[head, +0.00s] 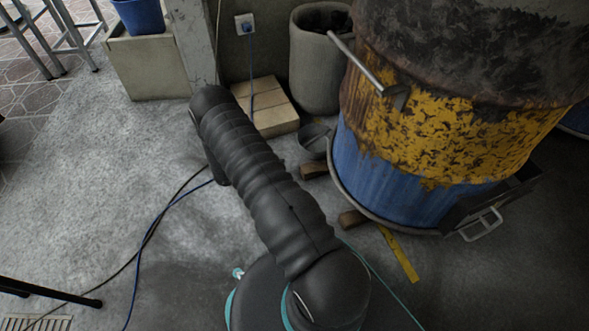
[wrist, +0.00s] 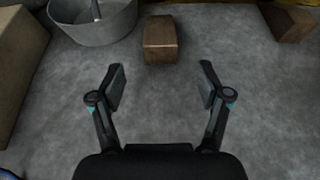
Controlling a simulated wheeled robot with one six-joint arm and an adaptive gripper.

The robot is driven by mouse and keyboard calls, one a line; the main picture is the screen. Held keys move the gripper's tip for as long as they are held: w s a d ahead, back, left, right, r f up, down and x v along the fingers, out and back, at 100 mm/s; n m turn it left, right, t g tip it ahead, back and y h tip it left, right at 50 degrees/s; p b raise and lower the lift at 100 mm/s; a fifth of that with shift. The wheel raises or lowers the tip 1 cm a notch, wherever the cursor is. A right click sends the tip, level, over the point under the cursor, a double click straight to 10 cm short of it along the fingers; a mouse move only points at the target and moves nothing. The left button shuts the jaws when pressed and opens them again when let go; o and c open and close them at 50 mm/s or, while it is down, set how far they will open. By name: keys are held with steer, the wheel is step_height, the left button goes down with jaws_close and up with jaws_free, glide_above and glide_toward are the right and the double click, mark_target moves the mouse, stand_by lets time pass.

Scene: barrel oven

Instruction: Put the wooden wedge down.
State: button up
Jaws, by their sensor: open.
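A brown wooden wedge (wrist: 160,45) lies on the concrete floor straight ahead of my gripper in the wrist view. My gripper (wrist: 161,85) is open and empty, with its two fingers spread wide. The wedge is just beyond the fingertips, roughly centred between them, and no finger appears to touch it. In the head view the wedge (head: 314,170) shows beside the base of the barrel oven (head: 450,130). My gripper is hidden behind my arm in the head view.
A metal bucket (wrist: 95,25) stands left of the wedge, and a second wooden block (wrist: 289,23) lies to the right. Cables (head: 150,240) cross the otherwise open floor at left.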

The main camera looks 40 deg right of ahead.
steer(key=shift+w+a+r, duration=0.15)
steer(key=shift+a+r, duration=0.25)
steer(key=shift+a, duration=0.1)
steer(key=s+a+r+m+y, duration=0.1)
steer(key=a+r+m+y, duration=0.25)
steer(key=r, duration=1.15)
steer(key=s+a+r+m+y, duration=0.25)
steer(key=r+m, duration=0.25)
steer(key=r, duration=1.1)
steer(key=s+a+r+m+t+y, duration=0.3)
steer(key=s+a+r+t, duration=0.1)
steer(key=s+a+r, duration=0.3)
steer(key=s+a+r+m+t+y, duration=0.4)
steer(key=s+a+r, duration=0.3)
steer(key=s+r, duration=0.4)
steer(key=shift+s+a+r+t, duration=0.15)
steer(key=shift+s+r+t, duration=0.25)
steer(key=shift+s, duration=1)
